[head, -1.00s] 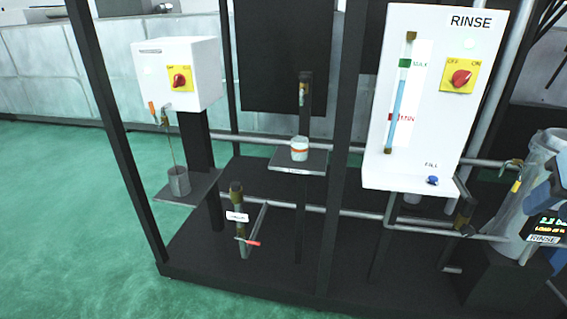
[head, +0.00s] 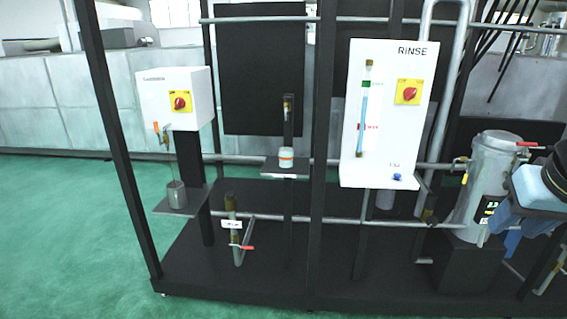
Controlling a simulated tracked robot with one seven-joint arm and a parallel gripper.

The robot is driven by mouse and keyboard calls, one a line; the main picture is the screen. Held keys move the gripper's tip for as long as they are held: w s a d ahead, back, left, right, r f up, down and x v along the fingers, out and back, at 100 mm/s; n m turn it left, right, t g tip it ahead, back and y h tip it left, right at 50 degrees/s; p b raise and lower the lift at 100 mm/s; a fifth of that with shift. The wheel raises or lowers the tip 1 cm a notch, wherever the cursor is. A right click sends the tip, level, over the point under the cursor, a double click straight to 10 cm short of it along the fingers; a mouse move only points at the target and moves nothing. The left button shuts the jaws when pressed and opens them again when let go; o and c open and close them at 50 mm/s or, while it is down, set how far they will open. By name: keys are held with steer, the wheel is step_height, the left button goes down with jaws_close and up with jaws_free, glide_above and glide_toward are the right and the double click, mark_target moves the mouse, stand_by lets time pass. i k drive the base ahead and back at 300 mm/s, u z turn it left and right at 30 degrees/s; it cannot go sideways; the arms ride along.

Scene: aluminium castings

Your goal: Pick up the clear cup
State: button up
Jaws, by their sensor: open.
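A small pale cup with an orange band (head: 286,157) stands upright on a small dark shelf (head: 270,168) in the middle of the rack. A grey, see-through-looking cup (head: 177,194) stands on the left shelf (head: 160,206), below the white box. I cannot tell for sure which of these is the clear cup. A blue and dark part of what looks like my arm enters at the right edge, apart from the cups. My gripper's fingertips do not show.
A white box with a red switch (head: 180,102) is at left, and the white RINSE panel (head: 388,125) is right of centre. A metal vessel (head: 485,185) stands at right. Black posts and grey pipes cross the rack. Green floor (head: 75,240) is open at left.

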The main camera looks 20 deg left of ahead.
mark_target(286, 154)
steer(key=u, duration=0.9)
steer(key=i, duration=1.5)
steer(key=u, duration=0.05)
